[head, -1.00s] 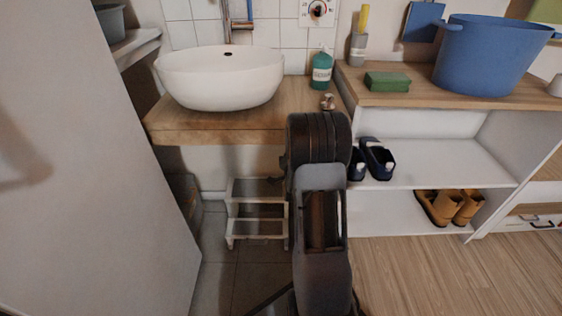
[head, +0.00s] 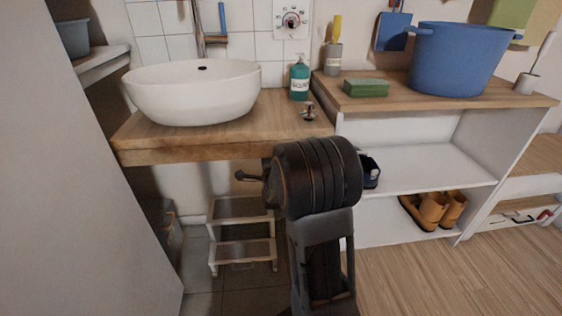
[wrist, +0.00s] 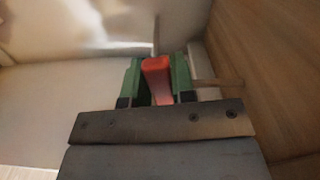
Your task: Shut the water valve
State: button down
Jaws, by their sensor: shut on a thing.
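In the wrist view a red bar-shaped handle (wrist: 157,80), which looks like the water valve's lever, stands between the green fingers of my gripper (wrist: 157,82). The gripper is shut on it, with one finger along each side. The handle's far end points away from the gripper, and a thin pale pipe or rod shows behind it. The valve's body is not clear. In the head view my dark arm hides the gripper and the handle, below the wooden counter.
The wooden counter (head: 165,142) with a white basin (head: 195,95) overhangs the space left of my arm. A small step stool (head: 241,255) stands under it. A white shelf unit (head: 420,165) with shoes is on the right. A pale panel (head: 80,190) closes the left side.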

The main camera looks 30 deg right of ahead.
jog(key=shift+r+m, duration=0.3)
jog(key=c, duration=1)
grip_release()
jog(key=shift+o, duration=0.2)
jog(key=shift+f, duration=0.1)
